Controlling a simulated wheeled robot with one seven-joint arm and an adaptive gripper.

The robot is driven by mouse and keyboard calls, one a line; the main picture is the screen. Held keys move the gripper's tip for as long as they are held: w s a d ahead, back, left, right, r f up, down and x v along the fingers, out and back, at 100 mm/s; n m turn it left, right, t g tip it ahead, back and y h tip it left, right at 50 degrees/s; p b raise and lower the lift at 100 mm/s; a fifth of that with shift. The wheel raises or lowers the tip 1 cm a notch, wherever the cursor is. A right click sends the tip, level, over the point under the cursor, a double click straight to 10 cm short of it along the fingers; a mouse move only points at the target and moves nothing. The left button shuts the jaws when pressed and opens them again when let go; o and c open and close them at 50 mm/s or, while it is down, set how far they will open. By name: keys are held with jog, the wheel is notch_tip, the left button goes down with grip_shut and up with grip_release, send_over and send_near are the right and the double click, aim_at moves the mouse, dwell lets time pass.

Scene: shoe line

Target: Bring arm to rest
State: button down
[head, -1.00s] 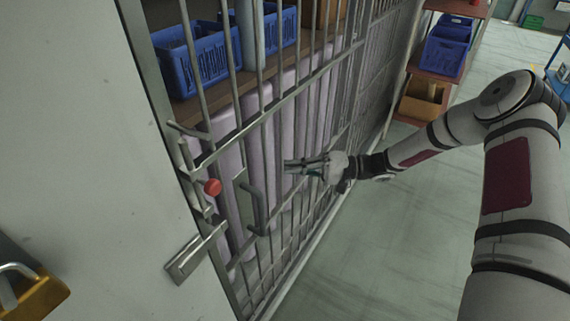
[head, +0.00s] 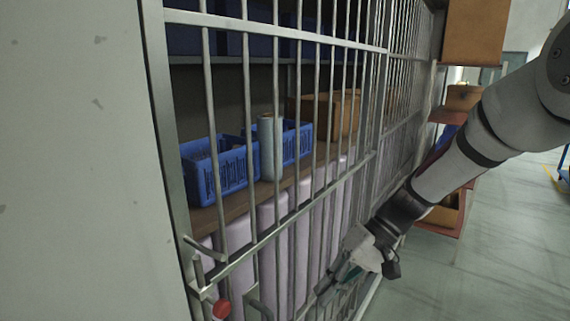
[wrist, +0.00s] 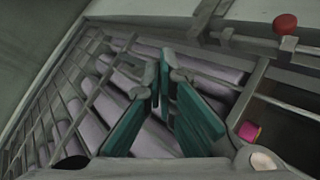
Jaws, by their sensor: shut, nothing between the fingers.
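My gripper (head: 328,292) hangs at the lower middle of the head view, in front of the barred gate (head: 268,232). It is shut and empty. In the wrist view its green-padded fingers (wrist: 163,82) meet at their tips, with bars and pale cylinders beyond. My arm comes in from the right side of the head view, bent and reaching down to the left. Whether the fingers touch the bars cannot be told from the head view.
The gate's red knob (head: 221,309) is at the lower left; it also shows in the wrist view (wrist: 286,23). Blue crates (head: 222,170) and a pale roll (head: 267,150) stand on a shelf behind the bars. Open floor (head: 480,255) lies to the right.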

jog(key=s+d+r+m+t+h, duration=0.1)
jog(key=s+d+r+t+h, duration=0.3)
jog(key=s+r, duration=0.3)
jog(key=s+d+r+m+t+h, duration=0.1)
jog(key=s+d+r+t+h, duration=0.3)
jog(key=s+d+r, duration=0.2)
jog(key=shift+s+d+r, duration=0.3)
jog(key=shift+s+r, duration=0.65)
jog(key=shift+s, duration=1.25)
jog(key=shift+w, duration=0.1)
